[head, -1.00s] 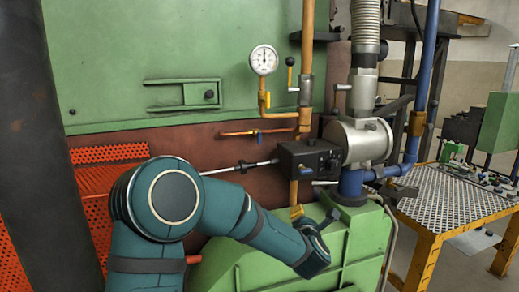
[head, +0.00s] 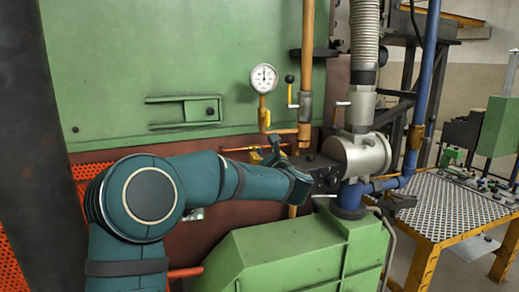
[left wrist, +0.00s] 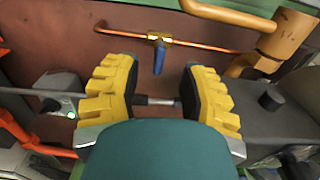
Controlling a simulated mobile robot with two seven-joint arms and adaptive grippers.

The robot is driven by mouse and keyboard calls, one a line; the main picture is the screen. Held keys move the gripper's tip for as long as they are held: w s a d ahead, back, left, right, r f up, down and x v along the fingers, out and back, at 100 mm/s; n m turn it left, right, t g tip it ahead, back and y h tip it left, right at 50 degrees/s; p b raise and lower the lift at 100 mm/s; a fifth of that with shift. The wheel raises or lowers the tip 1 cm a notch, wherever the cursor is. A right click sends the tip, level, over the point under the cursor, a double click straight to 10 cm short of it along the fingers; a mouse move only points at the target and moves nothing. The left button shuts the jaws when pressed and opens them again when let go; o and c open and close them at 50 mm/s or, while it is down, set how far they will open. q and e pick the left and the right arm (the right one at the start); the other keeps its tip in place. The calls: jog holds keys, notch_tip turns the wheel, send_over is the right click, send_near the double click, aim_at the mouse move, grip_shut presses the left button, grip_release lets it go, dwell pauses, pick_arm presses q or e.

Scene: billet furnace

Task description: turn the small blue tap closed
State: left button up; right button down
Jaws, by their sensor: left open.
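The small blue tap (left wrist: 159,57) sits on a thin copper pipe (left wrist: 110,31) in front of a red-brown wall. Its blue lever hangs down from a brass body, across the line of the pipe. In the head view my left gripper and arm hide the tap. My left gripper (left wrist: 160,78) is open, with yellow ridged fingers. In the left wrist view the lever shows in the gap between the fingertips, a little beyond them, with nothing held. In the head view the left gripper (head: 267,152) is partly seen in front of the pipe. My right gripper is not identifiable.
A dark box (head: 327,172) with a rod stands close right of the gripper. A thick orange pipe (head: 305,70) and a pressure gauge (head: 264,78) rise above. A green housing (head: 285,255) lies below. A perforated table (head: 450,205) stands at right.

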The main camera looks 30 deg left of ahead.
aim_at(260, 152)
pick_arm(q)
jog(key=p+x, duration=0.1)
jog(key=x, duration=0.4)
jog(key=shift+w+a, duration=0.25)
jog(key=shift+w, duration=0.05)
jog(key=shift+o, duration=0.2)
grip_shut()
